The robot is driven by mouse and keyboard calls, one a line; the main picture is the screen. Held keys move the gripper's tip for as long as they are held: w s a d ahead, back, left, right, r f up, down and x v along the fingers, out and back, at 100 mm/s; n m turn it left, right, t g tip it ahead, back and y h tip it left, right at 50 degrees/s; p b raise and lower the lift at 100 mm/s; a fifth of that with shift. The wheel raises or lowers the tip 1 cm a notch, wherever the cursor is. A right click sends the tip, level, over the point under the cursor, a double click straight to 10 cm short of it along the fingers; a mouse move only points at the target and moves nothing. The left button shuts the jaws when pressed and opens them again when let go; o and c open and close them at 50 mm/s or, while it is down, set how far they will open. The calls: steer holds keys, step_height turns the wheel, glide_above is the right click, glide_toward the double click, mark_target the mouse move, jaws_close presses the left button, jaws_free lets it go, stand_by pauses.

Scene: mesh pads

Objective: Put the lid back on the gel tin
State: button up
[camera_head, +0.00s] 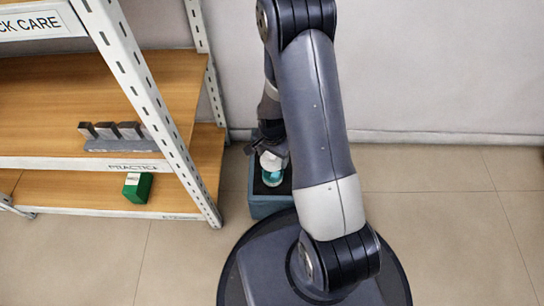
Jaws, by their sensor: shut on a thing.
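My gripper (268,150) is small and partly hidden by my arm in the head view. It is shut on a whitish round piece, which looks like the lid (271,162). Just below it is a round teal thing, which looks like the gel tin (272,179), inside or on top of a blue-grey box on the floor. The whitish piece overlaps the back of the teal thing in this view. I cannot tell whether the two touch or how level the lid is.
The blue-grey box (262,207) stands between my base and the wall. A shelf unit (150,90) with wooden boards is at left, bearing a grey slotted holder (122,145) and a green box (138,188). The floor at right is clear.

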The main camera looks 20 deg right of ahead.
steer(key=shift+s+f, duration=0.1)
steer(key=shift+f, duration=0.3)
steer(key=shift+f+b, duration=2.45)
steer(key=shift+f, duration=0.55)
steer(key=shift+f+b, duration=0.1)
steer(key=shift+b, duration=0.2)
steer(key=o, duration=1)
steer(key=shift+o, duration=0.5)
steer(key=shift+r, duration=0.2)
steer(key=shift+r+p, duration=2.65)
steer(key=shift+r, duration=0.7)
